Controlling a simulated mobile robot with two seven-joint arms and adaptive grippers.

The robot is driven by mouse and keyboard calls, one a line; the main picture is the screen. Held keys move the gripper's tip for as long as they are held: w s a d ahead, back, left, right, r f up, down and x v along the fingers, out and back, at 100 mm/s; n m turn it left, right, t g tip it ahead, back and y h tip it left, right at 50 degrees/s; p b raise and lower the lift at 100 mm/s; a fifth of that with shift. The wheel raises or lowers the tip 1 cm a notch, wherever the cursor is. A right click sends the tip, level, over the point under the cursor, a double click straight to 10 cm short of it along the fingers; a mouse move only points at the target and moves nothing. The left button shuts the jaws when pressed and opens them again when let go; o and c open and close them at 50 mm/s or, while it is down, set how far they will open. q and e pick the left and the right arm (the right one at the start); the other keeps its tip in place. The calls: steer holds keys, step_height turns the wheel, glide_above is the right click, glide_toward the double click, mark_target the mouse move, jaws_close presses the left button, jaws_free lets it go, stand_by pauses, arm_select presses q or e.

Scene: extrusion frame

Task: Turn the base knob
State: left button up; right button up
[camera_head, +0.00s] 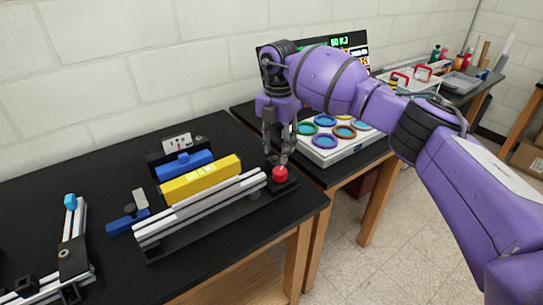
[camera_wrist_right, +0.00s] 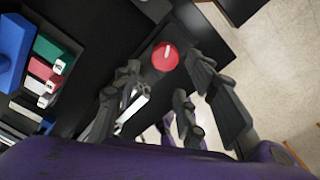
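The red base knob (camera_head: 280,174) sits at the right end of the black base that carries the pale extrusion rails (camera_head: 205,210). In the right wrist view the knob (camera_wrist_right: 165,56) is round, with a white mark line on its top. My right gripper (camera_head: 278,160) points down just above the knob. In the right wrist view its fingers (camera_wrist_right: 167,70) are spread apart, with the knob showing between and beyond the tips. I cannot tell whether a finger touches the knob. My left gripper is not in view.
A yellow level (camera_head: 201,180) and a blue block (camera_head: 184,164) lie behind the rails. Another rail piece with a blue cap (camera_head: 70,201) is at the left. A white tray with coloured rings (camera_head: 340,140) stands on the table to the right. The black tabletop (camera_head: 60,170) has free room at the back left.

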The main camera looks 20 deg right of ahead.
mark_target(277, 170)
steer(key=shift+w+f, duration=0.25)
steer(key=shift+w, duration=0.1)
steer(key=shift+f, duration=0.25)
steer(key=shift+s+f+b, duration=0.6)
steer(key=shift+s+f, duration=0.05)
steer(key=shift+f, duration=0.25)
steer(key=f+b, duration=0.2)
steer(key=f, duration=0.3)
steer(key=shift+w, duration=0.2)
steer(key=shift+r, duration=0.15)
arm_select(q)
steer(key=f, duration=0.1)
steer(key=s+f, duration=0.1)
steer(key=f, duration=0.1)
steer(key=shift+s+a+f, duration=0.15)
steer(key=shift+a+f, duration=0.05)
arm_select(e)
steer(key=c, duration=1)
